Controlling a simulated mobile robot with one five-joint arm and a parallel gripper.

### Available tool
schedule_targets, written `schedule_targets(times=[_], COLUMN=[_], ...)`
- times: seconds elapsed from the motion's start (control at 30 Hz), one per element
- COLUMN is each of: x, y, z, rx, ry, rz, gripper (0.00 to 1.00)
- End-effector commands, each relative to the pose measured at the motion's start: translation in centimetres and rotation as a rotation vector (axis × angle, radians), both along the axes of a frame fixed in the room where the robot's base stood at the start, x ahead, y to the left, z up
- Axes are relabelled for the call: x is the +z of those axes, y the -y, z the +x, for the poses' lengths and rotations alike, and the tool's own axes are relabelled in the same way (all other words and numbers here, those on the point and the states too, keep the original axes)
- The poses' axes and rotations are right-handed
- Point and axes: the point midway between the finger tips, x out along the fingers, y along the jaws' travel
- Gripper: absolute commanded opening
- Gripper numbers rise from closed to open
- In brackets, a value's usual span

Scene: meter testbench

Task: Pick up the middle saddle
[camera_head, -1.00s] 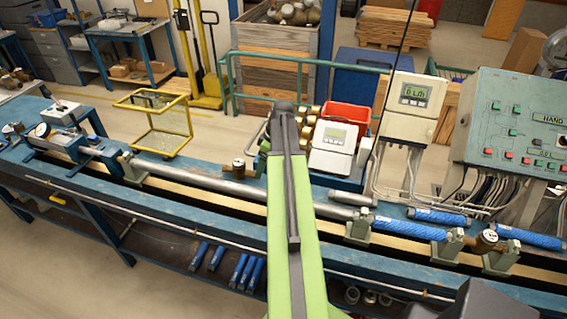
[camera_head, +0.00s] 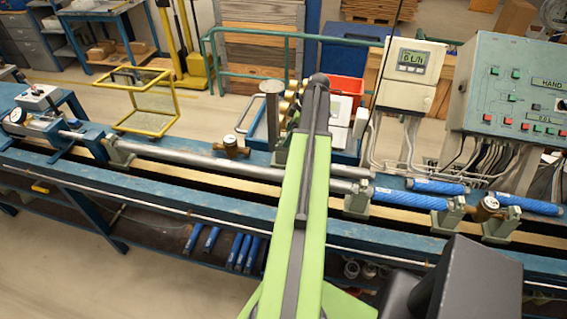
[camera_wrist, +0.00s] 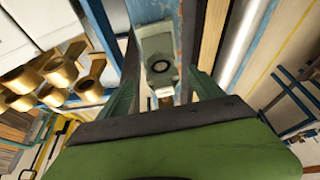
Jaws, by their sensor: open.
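My gripper (camera_wrist: 158,62) is open in the wrist view, with a finger on each side of a grey block with a dark round hole (camera_wrist: 158,45). The block looks like a saddle on the blue bench edge; I see no finger closed on it. In the head view my green arm hides most of that spot, and the gripper itself is not clear. Other grey saddles stand along the rail in the head view: one at the left (camera_head: 120,152), one right of my arm (camera_head: 357,203), and two farther right (camera_head: 447,217) (camera_head: 501,226).
A long grey pipe (camera_head: 190,158) lies along the blue bench (camera_head: 60,172). A brass meter (camera_head: 232,147) and an upright grey post (camera_head: 271,112) are left of my arm. Brass fittings (camera_wrist: 62,70) are close to the left finger in the wrist view. Blue pipes (camera_head: 410,198) lie at right.

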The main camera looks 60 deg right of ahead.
Motion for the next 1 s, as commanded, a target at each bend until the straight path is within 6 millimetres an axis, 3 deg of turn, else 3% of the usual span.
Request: schedule_targets(times=[0.03, 0.1, 0.37, 0.63, 0.9, 1.0], x=[-2.2, -3.0, -3.4, -7.6, -7.5, -7.5], y=[-0.2, -0.3, -0.6, -1.6, -1.7, -1.7], z=[0.4, 0.8, 1.2, 2.8, 3.1, 3.0], rx=[0.001, -0.001, -0.002, -0.002, -0.003, -0.003], ry=[0.0, 0.0, 0.0, 0.0, 0.0, 0.0], rz=[0.0, 0.0, 0.0, 0.0, 0.0, 0.0], gripper=[0.76, 0.76, 0.76, 0.76, 0.76, 0.63])
